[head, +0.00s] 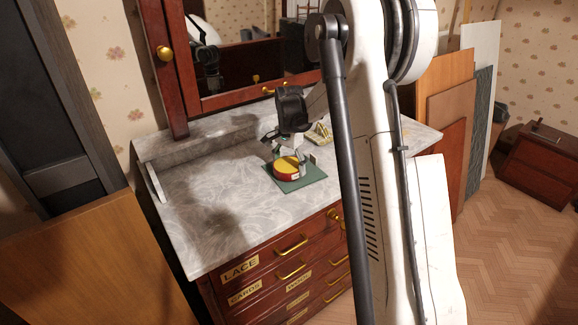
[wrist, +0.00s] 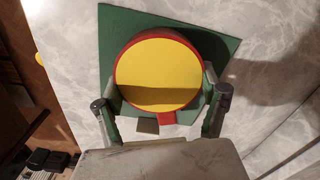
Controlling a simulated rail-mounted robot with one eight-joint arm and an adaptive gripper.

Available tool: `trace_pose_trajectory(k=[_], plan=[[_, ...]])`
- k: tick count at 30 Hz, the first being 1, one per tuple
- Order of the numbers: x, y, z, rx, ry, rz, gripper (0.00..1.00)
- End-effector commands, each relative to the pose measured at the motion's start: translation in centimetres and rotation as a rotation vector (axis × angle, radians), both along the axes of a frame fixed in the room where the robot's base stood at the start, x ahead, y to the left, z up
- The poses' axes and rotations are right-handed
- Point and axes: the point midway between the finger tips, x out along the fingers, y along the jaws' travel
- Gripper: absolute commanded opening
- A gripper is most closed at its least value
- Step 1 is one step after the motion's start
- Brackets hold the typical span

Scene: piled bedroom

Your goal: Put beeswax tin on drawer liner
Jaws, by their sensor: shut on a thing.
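The beeswax tin (head: 287,167) is a round tin with a yellow top and red side. In the head view it is at the green drawer liner (head: 311,178) on the grey marble top. Whether the tin's underside touches the liner is hidden.
A small yellowish object (head: 318,134) stands behind the liner on the marble top (head: 215,190). A mirror (head: 240,65) in a red wood frame rises at the back. Labelled drawers (head: 270,268) are below.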

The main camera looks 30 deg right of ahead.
Motion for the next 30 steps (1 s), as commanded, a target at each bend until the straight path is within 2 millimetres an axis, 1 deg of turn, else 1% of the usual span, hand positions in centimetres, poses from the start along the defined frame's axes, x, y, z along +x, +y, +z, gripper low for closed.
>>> trace_pose_trajectory(k=[1,8,12,13,16,17,26,28,30], plan=[[0.0,0.0,-0.3,0.000,0.000,0.000,0.38],[0.0,0.0,-0.3,0.000,0.000,0.000,0.38],[0.0,0.0,-0.7,0.000,0.000,0.000,0.38],[0.0,0.0,-0.6,0.000,0.000,0.000,0.79],[0.0,0.0,-0.6,0.000,0.000,0.000,0.92],[0.0,0.0,-0.6,0.000,0.000,0.000,0.94],[0.0,0.0,-0.4,0.000,0.000,0.000,0.94],[0.0,0.0,-0.1,0.000,0.000,0.000,0.94],[0.0,0.0,0.7,0.000,0.000,0.000,0.94]])
